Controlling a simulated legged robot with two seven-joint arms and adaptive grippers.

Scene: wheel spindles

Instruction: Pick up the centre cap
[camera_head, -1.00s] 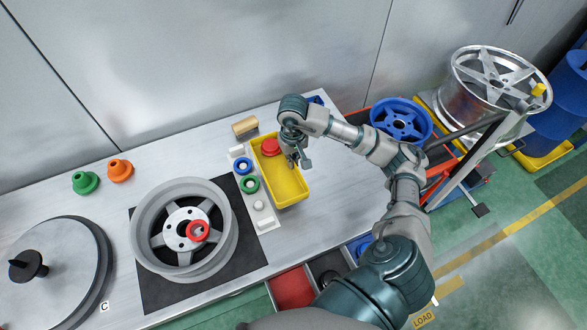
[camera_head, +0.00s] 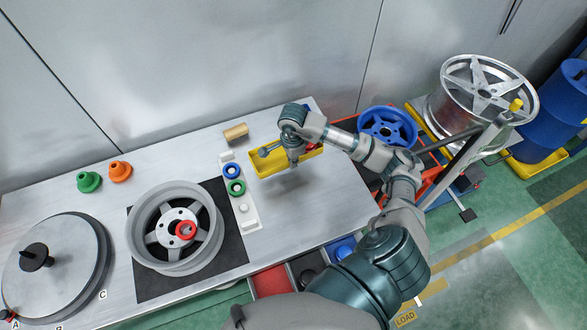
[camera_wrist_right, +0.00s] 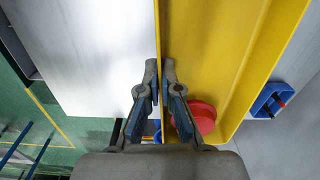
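The yellow tray (camera_head: 268,168) is raised off the bench, with a shadow under it, and looks tilted. My right gripper (camera_head: 293,163) is at the tray. In the wrist view its two fingers (camera_wrist_right: 157,72) lie on either side of one long yellow wall (camera_wrist_right: 163,25), closed on it. A red round piece, which may be the centre cap, lies inside the tray in the wrist view (camera_wrist_right: 203,117), beside the right finger and partly hidden by it. In the head view only a bit of red (camera_head: 313,147) shows behind my wrist. My left gripper is out of view.
A grey wheel (camera_head: 168,262) with a red ring (camera_head: 186,230) at its hub lies on a black mat. A pale holder (camera_head: 250,222) carries blue and green rings. A wooden cylinder (camera_head: 236,132) lies behind.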

